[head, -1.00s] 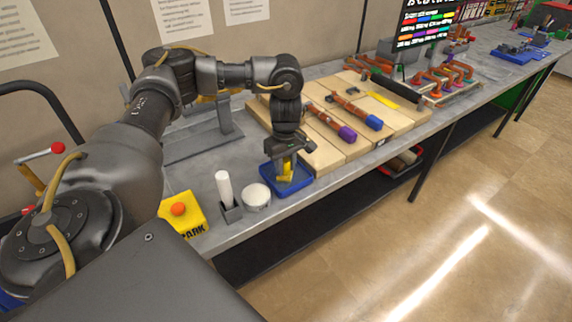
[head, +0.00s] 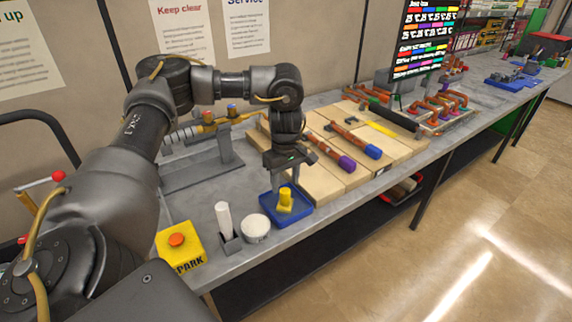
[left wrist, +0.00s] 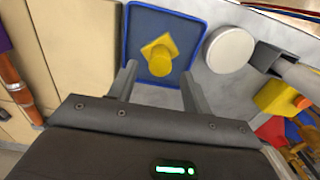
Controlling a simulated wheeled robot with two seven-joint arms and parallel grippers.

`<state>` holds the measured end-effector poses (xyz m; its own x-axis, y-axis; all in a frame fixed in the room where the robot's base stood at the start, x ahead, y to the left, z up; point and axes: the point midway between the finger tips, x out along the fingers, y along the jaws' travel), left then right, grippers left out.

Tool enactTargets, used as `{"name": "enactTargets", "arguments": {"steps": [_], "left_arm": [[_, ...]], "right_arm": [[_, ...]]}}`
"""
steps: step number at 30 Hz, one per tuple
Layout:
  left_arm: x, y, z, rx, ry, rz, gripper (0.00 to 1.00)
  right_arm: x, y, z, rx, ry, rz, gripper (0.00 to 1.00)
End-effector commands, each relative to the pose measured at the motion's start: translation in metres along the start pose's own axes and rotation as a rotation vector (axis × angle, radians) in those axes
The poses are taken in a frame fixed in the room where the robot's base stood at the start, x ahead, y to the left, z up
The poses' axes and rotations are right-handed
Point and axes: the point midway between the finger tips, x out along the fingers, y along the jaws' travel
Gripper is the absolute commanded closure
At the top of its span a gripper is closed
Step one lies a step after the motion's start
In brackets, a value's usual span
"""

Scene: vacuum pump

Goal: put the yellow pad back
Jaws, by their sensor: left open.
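The yellow pad (head: 286,199) has a square base with a round knob on top. It sits upright in the blue-rimmed tray (head: 300,208) near the front edge of the bench. It also shows in the left wrist view (left wrist: 159,54), turned at an angle to the tray (left wrist: 190,15). My left gripper (head: 284,186) is above the pad, with its fingers pointing down. In the left wrist view the gripper (left wrist: 158,85) is open and empty, its fingers apart and the pad beyond them. My right gripper is not in view.
A white round lid (head: 256,228) and a holder with a white cylinder (head: 225,222) stand left of the tray. A yellow PARK box (head: 180,248) is farther left. Wooden boards (head: 330,180) with pipes lie behind right.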

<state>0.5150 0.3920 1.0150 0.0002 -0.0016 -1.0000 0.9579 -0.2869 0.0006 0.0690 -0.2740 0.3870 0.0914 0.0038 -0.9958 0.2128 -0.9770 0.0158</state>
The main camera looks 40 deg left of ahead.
Motion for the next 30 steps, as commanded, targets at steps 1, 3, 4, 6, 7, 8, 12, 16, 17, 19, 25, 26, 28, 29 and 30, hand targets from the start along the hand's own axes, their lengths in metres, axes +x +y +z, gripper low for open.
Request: {"name": "enactTargets", "arguments": {"steps": [1, 3, 4, 6, 7, 8, 12, 16, 17, 19, 25, 26, 28, 29, 30], "left_arm": [[-0.013, 0.001, 0.000, 0.002, 0.003, 0.005, 0.51], [-0.026, 0.001, 0.000, 0.002, 0.002, 0.004, 0.51], [-0.031, 0.001, 0.000, 0.002, 0.003, 0.004, 0.51], [-0.042, 0.001, 0.000, 0.002, 0.003, 0.003, 0.51], [-0.046, 0.001, 0.000, 0.002, 0.002, 0.002, 0.51], [-0.049, 0.001, 0.000, 0.002, 0.002, 0.002, 0.51], [-0.060, 0.000, 0.000, 0.001, 0.000, 0.000, 0.51], [-0.064, 0.000, 0.000, 0.001, 0.000, 0.000, 0.51], [-0.064, 0.000, 0.000, 0.001, 0.000, 0.000, 0.51], [-0.064, 0.000, 0.000, 0.001, 0.000, -0.001, 0.51], [-0.064, 0.000, 0.000, 0.001, 0.000, -0.001, 0.51], [-0.064, 0.000, 0.000, 0.001, 0.000, -0.001, 0.51], [-0.064, 0.000, 0.000, 0.001, 0.000, -0.001, 0.51], [-0.064, 0.000, 0.000, 0.001, 0.000, -0.001, 0.51], [-0.064, 0.000, 0.000, 0.001, 0.000, -0.001, 0.51]], "right_arm": [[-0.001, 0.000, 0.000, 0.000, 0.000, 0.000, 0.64], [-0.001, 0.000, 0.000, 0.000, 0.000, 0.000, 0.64], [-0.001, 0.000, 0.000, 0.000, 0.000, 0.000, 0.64], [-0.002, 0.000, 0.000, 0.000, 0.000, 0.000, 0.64], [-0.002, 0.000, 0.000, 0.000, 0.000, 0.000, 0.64], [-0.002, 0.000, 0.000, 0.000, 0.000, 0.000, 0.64], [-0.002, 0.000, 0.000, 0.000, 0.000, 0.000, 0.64], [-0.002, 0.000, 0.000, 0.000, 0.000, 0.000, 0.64], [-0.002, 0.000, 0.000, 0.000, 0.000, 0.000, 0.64], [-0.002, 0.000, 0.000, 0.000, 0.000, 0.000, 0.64], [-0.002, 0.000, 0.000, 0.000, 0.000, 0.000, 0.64], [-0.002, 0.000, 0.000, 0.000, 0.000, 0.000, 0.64], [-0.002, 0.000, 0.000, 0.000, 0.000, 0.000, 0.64], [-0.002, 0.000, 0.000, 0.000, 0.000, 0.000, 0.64], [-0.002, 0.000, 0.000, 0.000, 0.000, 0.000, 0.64]]}}
